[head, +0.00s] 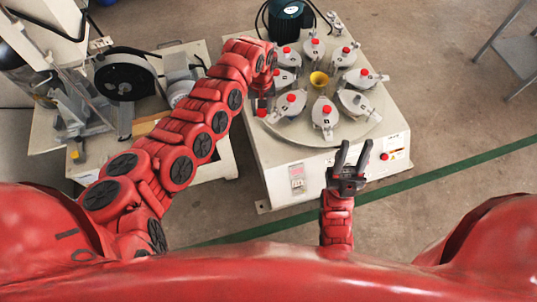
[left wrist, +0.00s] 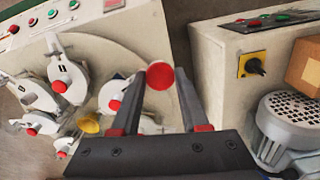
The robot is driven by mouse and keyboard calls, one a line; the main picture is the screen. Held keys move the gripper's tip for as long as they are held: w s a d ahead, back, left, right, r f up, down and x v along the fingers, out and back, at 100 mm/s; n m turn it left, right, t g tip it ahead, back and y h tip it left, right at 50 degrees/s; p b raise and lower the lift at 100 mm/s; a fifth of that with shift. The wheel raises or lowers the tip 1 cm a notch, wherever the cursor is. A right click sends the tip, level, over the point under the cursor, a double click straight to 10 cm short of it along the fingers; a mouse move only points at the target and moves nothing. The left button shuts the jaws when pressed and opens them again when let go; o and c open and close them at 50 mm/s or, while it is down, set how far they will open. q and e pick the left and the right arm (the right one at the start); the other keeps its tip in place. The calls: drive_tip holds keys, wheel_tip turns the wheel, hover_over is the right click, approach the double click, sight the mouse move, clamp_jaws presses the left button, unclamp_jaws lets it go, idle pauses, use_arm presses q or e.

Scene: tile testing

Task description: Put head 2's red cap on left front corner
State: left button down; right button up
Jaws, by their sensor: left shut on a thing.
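The round red cap (left wrist: 167,77) is between the fingertips of my left gripper (left wrist: 168,82) in the left wrist view. In the head view my left gripper (head: 262,103) hangs over the left edge of the white machine (head: 276,152), with the red cap (head: 261,112) at its tips. The machine's left front corner is bare and lies nearer to me than this gripper. Grey heads with red caps ring the turntable (head: 308,134); I cannot tell which is head 2. My right gripper (head: 353,152) is open and empty in front of the machine.
A green motor (head: 286,12) is at the machine's back. Another bench (head: 155,125) with a black wheel stands left, across a gap. A motor (left wrist: 290,120) and cardboard box (left wrist: 304,68) show in the left wrist view.

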use_arm(q)
drive_tip(key=s+d+f+n+b, duration=0.1)
drive_tip(key=s+d+f+b, duration=0.1)
drive_tip(key=s+d+f, duration=0.55)
drive_tip(key=s+d+f+n+b, duration=0.1)
drive_tip(key=s+d+f, duration=0.4)
drive_tip(key=s+f, duration=0.6)
drive_tip(key=w+a+f+b, duration=0.1)
drive_tip(key=w+a+b, duration=0.1)
drive_tip(key=w, duration=0.2)
drive_tip(key=w+a+f+b, duration=0.1)
drive_tip(key=w+a+b, duration=0.2)
drive_tip(key=w, duration=0.2)
drive_tip(key=w+a+f+b, duration=0.1)
drive_tip(key=w+a+b, duration=0.1)
drive_tip(key=w, duration=0.3)
drive_tip(key=shift+w+a+f, duration=0.15)
drive_tip(key=shift+a+f, duration=0.15)
drive_tip(key=shift+a, duration=0.3)
drive_tip(key=shift+w+a+r+b, duration=0.15)
drive_tip(key=shift+w+b, duration=0.15)
drive_tip(key=shift+b, duration=0.05)
drive_tip(key=shift+a+f+b, duration=0.1)
drive_tip(key=shift+f+b, duration=1.1)
drive_tip(key=shift+f, duration=0.45)
drive_tip(key=shift+f, duration=0.2)
drive_tip(key=shift+c, duration=2.1)
unclamp_jaws()
drive_tip(key=shift+r, duration=0.1)
